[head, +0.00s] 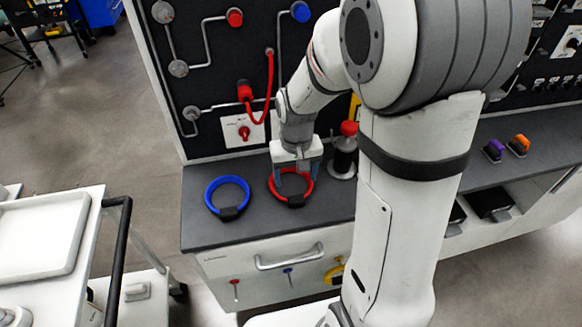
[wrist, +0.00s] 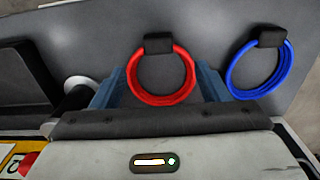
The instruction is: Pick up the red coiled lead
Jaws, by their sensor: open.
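The red coiled lead (head: 309,188) is a ring with a black block on its near side, lying on the grey bench top. My gripper (head: 291,176) is open and points down over the red lead, covering part of its far side in the head view. In the wrist view the red lead (wrist: 161,99) shows between the two blue-grey fingers (wrist: 158,90), its black block at the top of the picture. I cannot tell how high the fingertips are above the bench. Nothing is held.
A blue coiled lead (head: 228,180) lies left of the red one and also shows in the wrist view (wrist: 259,93). The upright panel (head: 215,75) with pipes rises behind. The bench top (head: 330,207) is clear in front.

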